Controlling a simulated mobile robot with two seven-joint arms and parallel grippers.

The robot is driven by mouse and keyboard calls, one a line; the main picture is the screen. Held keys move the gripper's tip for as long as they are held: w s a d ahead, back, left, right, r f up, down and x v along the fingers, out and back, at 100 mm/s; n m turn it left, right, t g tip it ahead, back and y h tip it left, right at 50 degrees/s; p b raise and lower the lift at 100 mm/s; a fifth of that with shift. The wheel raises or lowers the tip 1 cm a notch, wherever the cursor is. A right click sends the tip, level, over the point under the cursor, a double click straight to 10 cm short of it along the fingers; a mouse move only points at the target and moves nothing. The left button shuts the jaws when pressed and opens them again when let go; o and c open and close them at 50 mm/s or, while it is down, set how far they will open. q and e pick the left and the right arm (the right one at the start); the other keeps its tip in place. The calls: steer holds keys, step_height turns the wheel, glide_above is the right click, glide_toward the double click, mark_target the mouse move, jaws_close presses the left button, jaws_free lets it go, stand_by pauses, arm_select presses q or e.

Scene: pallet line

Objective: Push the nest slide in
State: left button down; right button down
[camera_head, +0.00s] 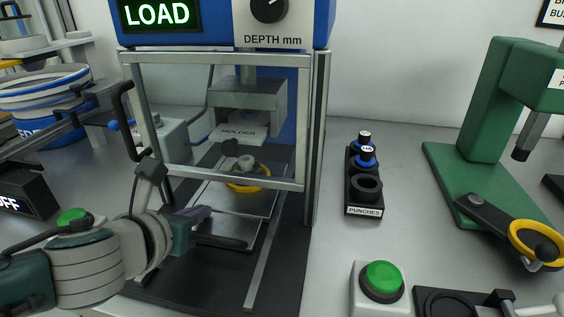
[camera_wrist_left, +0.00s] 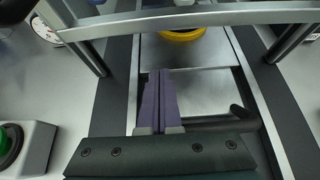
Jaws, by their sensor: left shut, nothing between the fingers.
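The nest slide (camera_head: 225,204) is a flat metal plate on rails inside the press frame, with a black bar handle (camera_head: 220,242) at its front. A yellow ring with a grey knobbed part (camera_head: 246,164) sits toward its back. My left gripper (camera_head: 206,211) is shut and empty, its purple fingers over the front of the slide, near the handle. In the left wrist view the fingers (camera_wrist_left: 160,74) lie over the plate (camera_wrist_left: 205,95), left of the handle's upright end (camera_wrist_left: 240,112). I cannot tell whether they touch it. My right gripper is not in view.
The press has a raised front guard frame (camera_head: 235,178), a HOLDER block (camera_head: 240,133) above the slide and a lit LOAD display (camera_head: 157,13). A punch rack (camera_head: 364,185), a green button (camera_head: 382,277) and a green hand press (camera_head: 485,110) stand to the right.

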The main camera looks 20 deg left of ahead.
mark_target(221, 188)
arm_select(q)
steer(key=shift+w, duration=0.1)
steer(key=shift+w+a, duration=0.2)
steer(key=shift+w, duration=0.7)
steer(key=shift+w+a, duration=0.2)
steer(key=shift+w, duration=0.65)
steer(key=shift+w+a, duration=0.2)
steer(key=shift+w, duration=0.7)
